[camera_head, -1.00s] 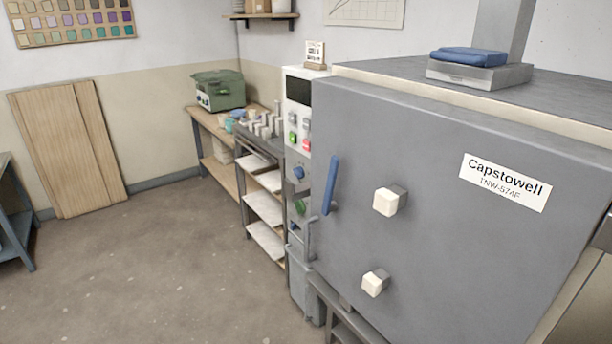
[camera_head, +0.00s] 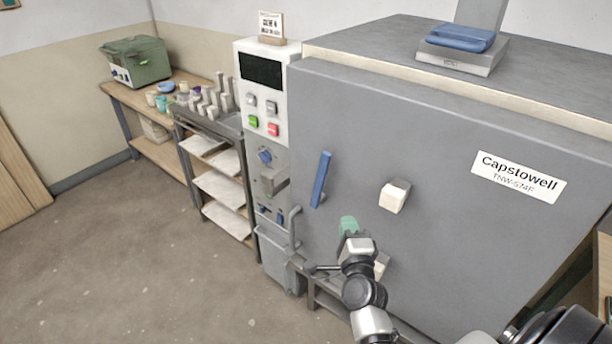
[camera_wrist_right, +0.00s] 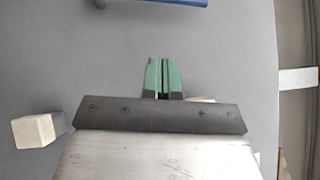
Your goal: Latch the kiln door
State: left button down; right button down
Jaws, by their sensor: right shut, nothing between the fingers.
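The grey kiln door (camera_head: 440,255) carries a white "Capstowell" label (camera_head: 518,177). A blue latch handle (camera_head: 321,179) stands on the left part of the door, tilted slightly off upright. Its blue edge also shows at the top of the right wrist view (camera_wrist_right: 175,2). My right gripper (camera_head: 347,226) has green fingertips and is below and right of the handle, apart from it. In the right wrist view its fingers (camera_wrist_right: 162,78) are together and empty in front of the grey door. My left gripper is not in view.
A pale peephole plug (camera_head: 394,196) sticks out of the door, right of my gripper. A second plug (camera_head: 381,265) is partly hidden behind my arm. The control panel (camera_head: 262,130) stands left of the door. A curved grey handle (camera_head: 293,228) is near the door's left edge.

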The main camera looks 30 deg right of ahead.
aim_at(320, 182)
pick_arm(q)
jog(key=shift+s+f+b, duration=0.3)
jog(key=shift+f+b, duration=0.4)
jog(key=shift+b, duration=0.05)
pick_arm(e)
jog(key=w+a+x, duration=0.1)
jog(key=a+x, duration=0.1)
jog(key=x, duration=1)
jog(key=shift+w+r, duration=0.2)
jog(key=shift+r, duration=0.05)
jog(key=shift+d, duration=0.1)
